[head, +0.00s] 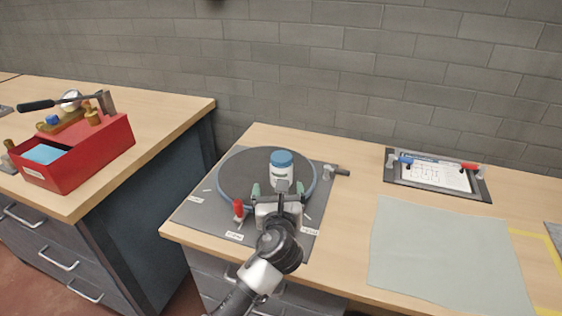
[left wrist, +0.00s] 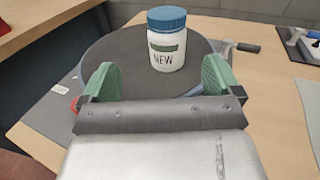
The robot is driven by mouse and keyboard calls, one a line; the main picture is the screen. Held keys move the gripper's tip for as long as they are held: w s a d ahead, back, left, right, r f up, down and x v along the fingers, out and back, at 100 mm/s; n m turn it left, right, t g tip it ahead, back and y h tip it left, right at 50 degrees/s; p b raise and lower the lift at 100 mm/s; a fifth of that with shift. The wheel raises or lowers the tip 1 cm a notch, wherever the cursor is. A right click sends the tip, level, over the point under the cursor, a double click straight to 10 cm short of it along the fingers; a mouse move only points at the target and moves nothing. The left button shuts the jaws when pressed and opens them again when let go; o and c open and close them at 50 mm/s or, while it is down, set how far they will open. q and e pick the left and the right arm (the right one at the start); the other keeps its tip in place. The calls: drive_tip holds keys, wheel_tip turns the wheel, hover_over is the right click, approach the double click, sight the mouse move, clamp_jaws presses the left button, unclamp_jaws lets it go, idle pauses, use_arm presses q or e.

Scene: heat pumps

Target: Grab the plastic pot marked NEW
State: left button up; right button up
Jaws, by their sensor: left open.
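The plastic pot (head: 282,168) is white with a blue lid and stands upright on a dark round turntable (head: 237,178). In the left wrist view the pot (left wrist: 166,45) shows the word NEW under a green band, facing me. My left gripper (head: 277,190) is open, just in front of the pot on the near side. In the left wrist view its green fingertips (left wrist: 160,78) are spread wide, with the pot beyond them, slightly right of centre between them. Nothing is between the fingers. My right gripper is not in view.
A red knob (head: 239,209) stands at the turntable's near left edge, and a dark-handled clamp (head: 335,171) at its right. A pale green mat (head: 440,255) and a clipboard (head: 436,176) lie to the right. A red toolbox (head: 90,158) is on the left bench.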

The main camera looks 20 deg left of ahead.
sight(282, 166)
use_arm(q)
drive_tip(key=x, duration=0.3)
drive_tip(key=shift+d+r, duration=0.1)
drive_tip(key=shift+r, duration=0.2)
drive_tip(key=x, duration=0.2)
drive_tip(key=shift+w+r, duration=0.15)
drive_tip(key=shift+w, duration=0.5)
drive_tip(key=x, duration=0.4)
drive_tip(key=shift+w+d+b, duration=0.1)
drive_tip(key=shift+w+b, duration=0.2)
drive_tip(key=shift+b, duration=0.1)
drive_tip(key=shift+w, duration=0.45)
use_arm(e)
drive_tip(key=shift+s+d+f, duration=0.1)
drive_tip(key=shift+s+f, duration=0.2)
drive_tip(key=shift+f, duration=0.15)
use_arm(q)
drive_tip(key=c, duration=1.3)
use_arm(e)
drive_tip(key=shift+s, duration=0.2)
